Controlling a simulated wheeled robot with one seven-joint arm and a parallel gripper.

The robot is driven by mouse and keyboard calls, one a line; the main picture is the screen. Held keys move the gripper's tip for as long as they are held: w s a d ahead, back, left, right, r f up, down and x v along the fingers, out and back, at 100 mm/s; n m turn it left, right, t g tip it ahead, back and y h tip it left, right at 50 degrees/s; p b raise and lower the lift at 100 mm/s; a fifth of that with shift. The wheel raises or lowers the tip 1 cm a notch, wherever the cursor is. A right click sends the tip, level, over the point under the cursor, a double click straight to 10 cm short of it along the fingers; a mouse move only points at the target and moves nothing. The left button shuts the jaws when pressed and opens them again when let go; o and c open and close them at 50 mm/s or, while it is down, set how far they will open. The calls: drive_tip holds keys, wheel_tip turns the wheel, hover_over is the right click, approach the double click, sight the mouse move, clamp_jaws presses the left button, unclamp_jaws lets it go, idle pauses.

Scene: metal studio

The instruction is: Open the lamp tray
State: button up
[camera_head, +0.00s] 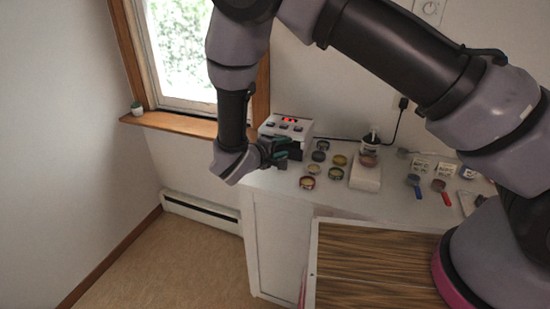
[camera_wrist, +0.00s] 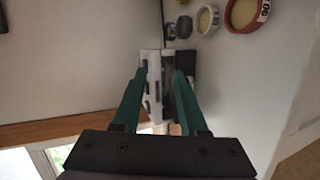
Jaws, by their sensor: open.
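The lamp (camera_head: 287,127) is a small white box with a red lit display and several dark buttons on its sloped face. It stands at the left end of the white counter, near the window. A dark part, seemingly its tray (camera_head: 296,152), shows low at its front, partly behind my gripper (camera_head: 277,156). I cannot tell how far out the tray is. My gripper is open and close in front of the lamp. In the wrist view, the lamp (camera_wrist: 153,86) shows between and beyond my two green fingers (camera_wrist: 160,78); contact cannot be told.
Several small round tins (camera_head: 311,169) lie on the counter (camera_head: 265,179) right of the lamp. A white block (camera_head: 366,176), a jar (camera_head: 371,141) and small tools (camera_head: 414,184) are farther right. A striped wooden surface (camera_head: 370,262) is in front. The floor at left is clear.

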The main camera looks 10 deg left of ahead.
drive_tip(key=s+a+f+n+y, duration=0.1)
drive_tip(key=a+f, duration=0.1)
drive_tip(key=s+a+f+n+t+y, duration=0.1)
drive_tip(key=f, duration=0.1)
drive_tip(key=s+a+f+n+t+y, duration=0.1)
drive_tip(key=a+f, duration=0.1)
drive_tip(key=shift+s+a+f, duration=0.15)
drive_tip(key=shift+a, duration=0.2)
drive_tip(key=x, duration=1)
drive_tip(key=shift+w+a, duration=0.1)
drive_tip(key=shift+w, duration=0.2)
clamp_jaws()
idle(0.4)
